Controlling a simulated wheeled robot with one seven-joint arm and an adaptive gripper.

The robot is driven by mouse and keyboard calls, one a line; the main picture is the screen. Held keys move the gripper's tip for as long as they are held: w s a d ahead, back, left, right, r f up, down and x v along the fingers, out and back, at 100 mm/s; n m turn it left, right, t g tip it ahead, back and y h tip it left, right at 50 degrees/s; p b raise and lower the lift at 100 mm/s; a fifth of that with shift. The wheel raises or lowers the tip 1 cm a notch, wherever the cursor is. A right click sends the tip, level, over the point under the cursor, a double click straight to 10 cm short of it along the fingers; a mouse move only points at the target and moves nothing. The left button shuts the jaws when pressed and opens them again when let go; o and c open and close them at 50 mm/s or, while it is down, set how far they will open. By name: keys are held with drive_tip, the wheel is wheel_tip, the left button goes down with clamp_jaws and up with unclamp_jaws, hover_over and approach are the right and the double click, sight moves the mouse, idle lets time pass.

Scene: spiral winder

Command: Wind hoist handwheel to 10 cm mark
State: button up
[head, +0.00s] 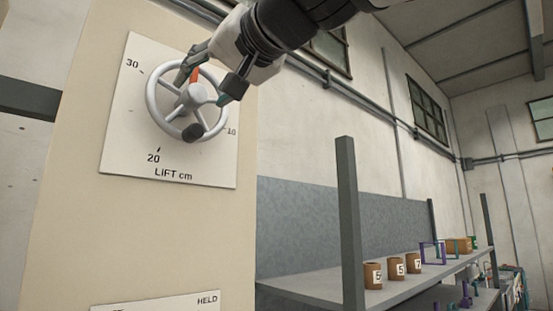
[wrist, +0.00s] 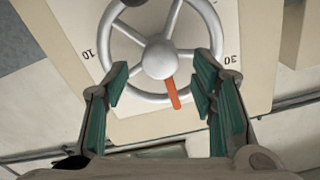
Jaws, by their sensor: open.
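The silver handwheel (head: 151,101) stands on a white dial plate (head: 120,155) marked "LIFT cm", with 30 at upper left, 20 at the bottom and 10 at right. An orange pointer (head: 194,75) points up, away from 20; in the wrist view the pointer (wrist: 172,92) points down. The wheel's dark knob (head: 192,132) is at its lower side, near the 20 side. My gripper (head: 204,86) is open at the wheel's upper right. In the wrist view its fingers (wrist: 160,78) are spread on either side of the hub and pointer. Contact with the rim is unclear.
The dial is on a beige column (head: 60,200). A lower plate (head: 160,303) reading "HELD" is partly cut off. At right, a grey shelf (head: 310,285) with an upright post (head: 348,220) holds brown numbered cans (head: 373,276) and coloured frames.

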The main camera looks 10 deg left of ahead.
sight(195, 98)
drive_tip(key=shift+p+x, duration=0.35)
drive_tip(key=shift+x, duration=0.95)
drive_tip(key=shift+c, duration=0.6)
clamp_jaws()
